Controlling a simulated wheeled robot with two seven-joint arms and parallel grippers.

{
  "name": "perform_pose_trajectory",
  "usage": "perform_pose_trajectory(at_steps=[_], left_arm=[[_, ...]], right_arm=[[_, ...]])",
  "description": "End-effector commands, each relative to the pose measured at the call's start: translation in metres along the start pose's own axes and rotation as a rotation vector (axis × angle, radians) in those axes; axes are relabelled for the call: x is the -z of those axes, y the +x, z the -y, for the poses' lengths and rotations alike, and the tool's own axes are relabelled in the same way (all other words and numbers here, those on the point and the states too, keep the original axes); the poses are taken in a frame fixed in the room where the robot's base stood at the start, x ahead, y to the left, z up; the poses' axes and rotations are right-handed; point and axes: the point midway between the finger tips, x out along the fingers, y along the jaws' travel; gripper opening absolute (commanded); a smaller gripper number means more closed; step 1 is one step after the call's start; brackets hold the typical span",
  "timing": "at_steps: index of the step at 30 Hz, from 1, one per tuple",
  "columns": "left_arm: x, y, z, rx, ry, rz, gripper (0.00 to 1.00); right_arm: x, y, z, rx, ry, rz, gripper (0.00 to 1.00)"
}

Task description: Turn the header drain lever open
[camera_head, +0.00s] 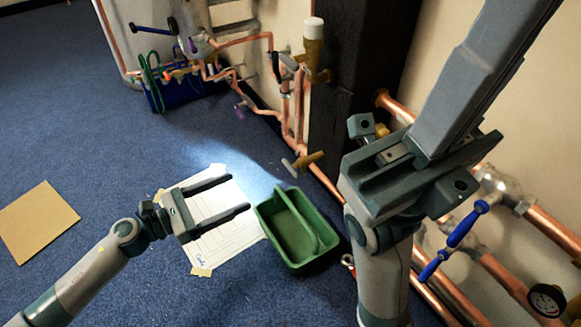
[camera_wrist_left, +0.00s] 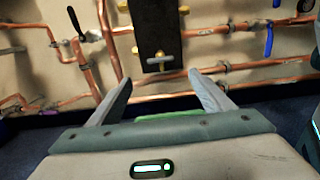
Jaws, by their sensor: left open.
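Several valve levers show on the copper pipework, and I cannot tell for certain which is the header drain lever. Blue levers (camera_head: 467,224) sit on the pipes at the right; a blue lever also shows in the left wrist view (camera_wrist_left: 268,39). A brass valve with a pale lever (camera_head: 308,160) is low by the dark column. My left gripper (camera_head: 239,194) is open and empty over the paper sheet, apart from any lever. In the left wrist view its fingers (camera_wrist_left: 160,80) are spread. My right gripper is close to the camera at the right, its jaws unclear.
A green caddy (camera_head: 270,207) stands on the blue carpet beside the paper sheet (camera_head: 215,250). A dark column (camera_head: 345,80) stands against the wall. A blue bag (camera_head: 175,95) is at the back, and cardboard (camera_head: 37,220) lies at left. The left floor is mostly clear.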

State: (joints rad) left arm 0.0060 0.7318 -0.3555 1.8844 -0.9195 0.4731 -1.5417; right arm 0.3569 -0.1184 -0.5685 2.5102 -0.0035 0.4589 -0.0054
Motion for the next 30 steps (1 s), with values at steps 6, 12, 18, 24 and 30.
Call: perform_pose_trajectory(at_steps=[6, 12, 18, 24, 30], left_arm=[[0.000, 0.010, 0.000, 0.001, -0.001, 0.001, 0.73], [0.000, 0.032, 0.000, 0.002, 0.000, 0.003, 0.73], [0.000, 0.061, 0.000, 0.002, 0.000, 0.003, 0.73], [0.000, 0.093, 0.000, 0.001, 0.000, 0.003, 0.73], [0.000, 0.124, 0.000, 0.001, -0.001, 0.003, 0.73]], right_arm=[[0.001, -0.001, 0.000, 0.000, 0.001, -0.003, 0.00], [0.002, -0.002, 0.001, 0.001, 0.004, -0.009, 0.00], [0.003, -0.004, 0.002, 0.002, 0.008, -0.016, 0.00], [0.007, -0.001, 0.004, 0.007, 0.017, -0.039, 0.00], [0.009, -0.001, 0.005, -0.002, 0.027, -0.050, 0.00]])
